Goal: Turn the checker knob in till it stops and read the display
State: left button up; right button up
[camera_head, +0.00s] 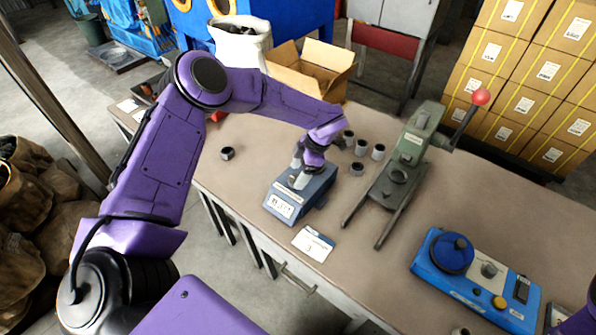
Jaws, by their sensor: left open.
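A bright blue device (478,278) lies at the right of the table. It has a large round dark blue part (447,252), a small grey knob (489,269), a yellow button (499,302) and a dark display (521,289) with no readable figures. A small blue-grey box (318,190) stands near the front edge, with a lit display (283,206) whose digits are too small to read surely. My left gripper (301,173) is open above this box, fingers pointing down; the arm hides part of the box's top. My right gripper is out of view; only purple arm shows at lower right.
A green-grey lever press (408,160) with a red ball handle (480,96) stands right of the box. Several small dark cups (378,152) sit behind the box, and one (227,153) to its left. A label card (313,244) lies in front. An open carton (312,68) stands at the back.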

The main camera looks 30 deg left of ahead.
pick_arm(q)
jog(key=shift+s+a+f, duration=0.1)
jog(key=shift+a+f, duration=0.1)
jog(key=shift+f, duration=0.4)
jog(key=shift+s+f, duration=0.1)
jog(key=shift+f, duration=0.3)
